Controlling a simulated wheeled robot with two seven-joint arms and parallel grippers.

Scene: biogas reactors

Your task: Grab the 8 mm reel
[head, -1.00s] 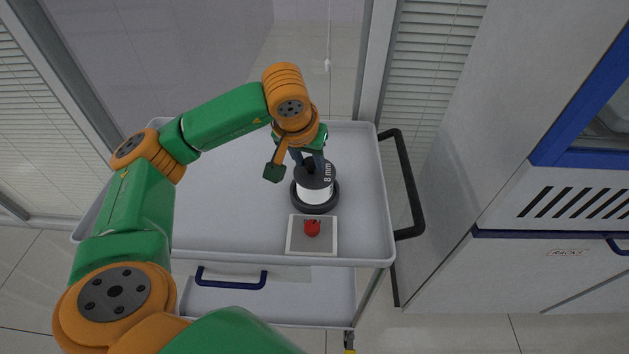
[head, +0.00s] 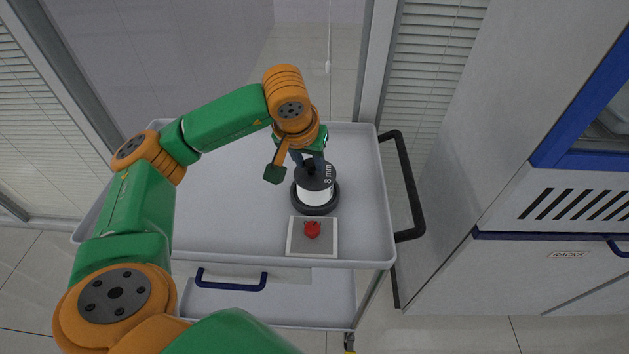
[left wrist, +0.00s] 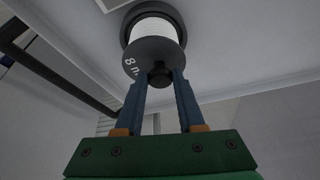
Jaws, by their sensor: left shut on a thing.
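The 8 mm reel (head: 316,188) is black with a white wound middle and "8 mm" on its top flange. It stands upright on a dark round base on the grey cart top. My left gripper (head: 307,162) reaches down from above and is shut on the reel's black top knob. In the left wrist view the reel (left wrist: 152,48) shows beyond the fingers, and my left gripper (left wrist: 160,78) has one blue finger on each side of the knob. My right gripper is not in view.
A white-edged grey plate (head: 296,246) with a red knob-like thing (head: 312,229) lies just in front of the reel. The cart tray (head: 230,215) is otherwise clear. A dark cart handle (head: 408,190) is at the right, and a grey cabinet (head: 510,260) stands beyond it.

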